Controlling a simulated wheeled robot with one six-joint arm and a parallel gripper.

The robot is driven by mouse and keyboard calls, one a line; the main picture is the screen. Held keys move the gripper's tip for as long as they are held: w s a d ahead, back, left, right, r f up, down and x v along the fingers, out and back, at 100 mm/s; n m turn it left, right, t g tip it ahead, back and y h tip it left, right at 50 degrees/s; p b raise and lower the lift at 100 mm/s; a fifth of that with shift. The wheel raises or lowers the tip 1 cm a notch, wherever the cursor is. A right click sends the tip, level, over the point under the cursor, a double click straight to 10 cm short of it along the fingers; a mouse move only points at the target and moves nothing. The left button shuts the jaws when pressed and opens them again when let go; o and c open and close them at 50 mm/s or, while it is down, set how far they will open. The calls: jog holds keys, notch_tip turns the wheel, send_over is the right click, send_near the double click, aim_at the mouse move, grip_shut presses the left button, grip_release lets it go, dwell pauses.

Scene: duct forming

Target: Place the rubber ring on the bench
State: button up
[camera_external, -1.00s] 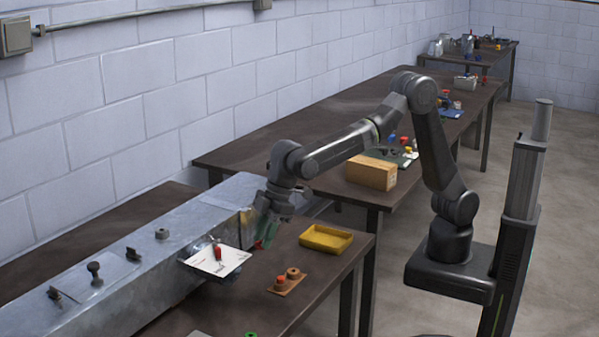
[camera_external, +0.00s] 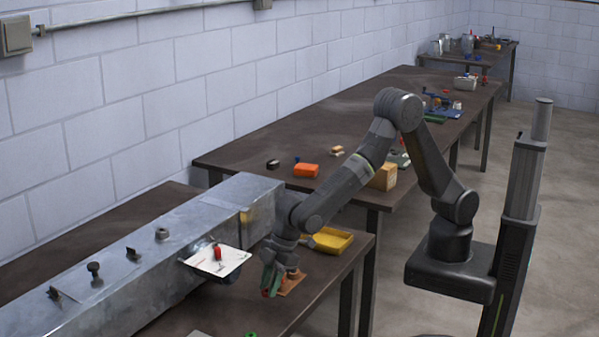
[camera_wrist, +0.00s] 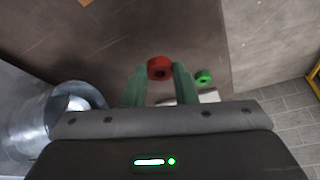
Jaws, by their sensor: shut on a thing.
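A red rubber ring (camera_wrist: 160,69) sits between the two green fingertips of my gripper (camera_wrist: 159,82) in the wrist view. My gripper is shut on it. In the outside view my gripper (camera_external: 269,291) points down low over the front bench (camera_external: 240,312), and only a trace of red shows at its tips. The fingers hide most of the ring there. I cannot tell whether the ring touches the bench top. A green ring (camera_wrist: 204,77) lies on the bench, apart from the fingers; it also shows at the bottom edge of the outside view (camera_external: 250,335).
A small wooden board (camera_external: 291,284) lies right beside my gripper, partly hidden. A yellow tray (camera_external: 331,241) stands behind it. The metal duct (camera_external: 130,262) runs along the left, with a white card (camera_external: 232,259) jutting out. Bare bench lies in front of my gripper.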

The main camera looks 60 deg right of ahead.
aim_at(267, 311)
jog(key=shift+f, duration=2.55)
jog(key=shift+f, duration=0.15)
jog(key=shift+f, duration=0.15)
jog(key=o, duration=1)
jog(key=shift+c, duration=0.2)
jog(key=shift+r+p, duration=0.3)
jog(key=shift+r, duration=0.05)
jog(key=b+v, duration=0.1)
jog(key=v, duration=1.1)
jog(key=shift+s+d+f, duration=0.1)
jog(key=shift+f, duration=0.05)
